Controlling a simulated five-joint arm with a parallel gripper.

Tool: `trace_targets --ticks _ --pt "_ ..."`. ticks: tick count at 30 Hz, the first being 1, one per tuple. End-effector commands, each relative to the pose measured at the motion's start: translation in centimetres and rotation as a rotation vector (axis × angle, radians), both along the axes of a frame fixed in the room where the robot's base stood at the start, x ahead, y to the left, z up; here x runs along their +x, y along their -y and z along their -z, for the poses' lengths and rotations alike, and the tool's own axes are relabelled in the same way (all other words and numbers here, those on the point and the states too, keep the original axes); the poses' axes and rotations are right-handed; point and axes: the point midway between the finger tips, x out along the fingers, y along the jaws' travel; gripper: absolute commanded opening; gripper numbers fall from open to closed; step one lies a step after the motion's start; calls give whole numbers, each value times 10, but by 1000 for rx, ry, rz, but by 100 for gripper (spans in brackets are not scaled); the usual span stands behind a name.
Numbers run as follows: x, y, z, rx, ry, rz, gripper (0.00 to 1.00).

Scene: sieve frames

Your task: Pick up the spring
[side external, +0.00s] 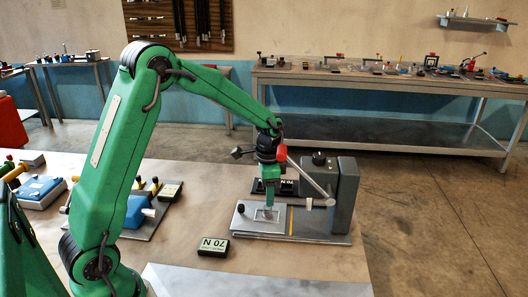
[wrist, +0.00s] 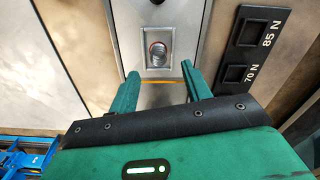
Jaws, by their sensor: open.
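The spring (wrist: 158,52) is a small metal coil, seen nearly end-on in the wrist view. It sits in a light square recess on a grey metal plate (wrist: 185,20). My gripper (wrist: 160,69) is open, and its two green fingers are spread with the spring between and just beyond their tips in the picture. In the side view my gripper (side external: 268,204) points down over the plate (side external: 245,219) of the grey test device (side external: 343,195). The spring is too small to make out there, and I cannot tell the height gap.
A black rack (wrist: 256,48) marked 85 N and 70 N with square sockets lies right of the plate. The device's lever (side external: 307,175) slopes close beside my gripper. A 70 N block (side external: 213,247) lies on the table in front. Blue items (side external: 42,190) stand left.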

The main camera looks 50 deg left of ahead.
Motion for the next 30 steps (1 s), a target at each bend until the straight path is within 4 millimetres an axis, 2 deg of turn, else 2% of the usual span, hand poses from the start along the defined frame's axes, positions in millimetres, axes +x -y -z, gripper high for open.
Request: trace_targets --ticks 8,21,30 --pt "-1 0 5 0 -1 0 49" --pt "-4 0 49 0 -2 0 49" --pt "-3 0 53 0 0 0 49"
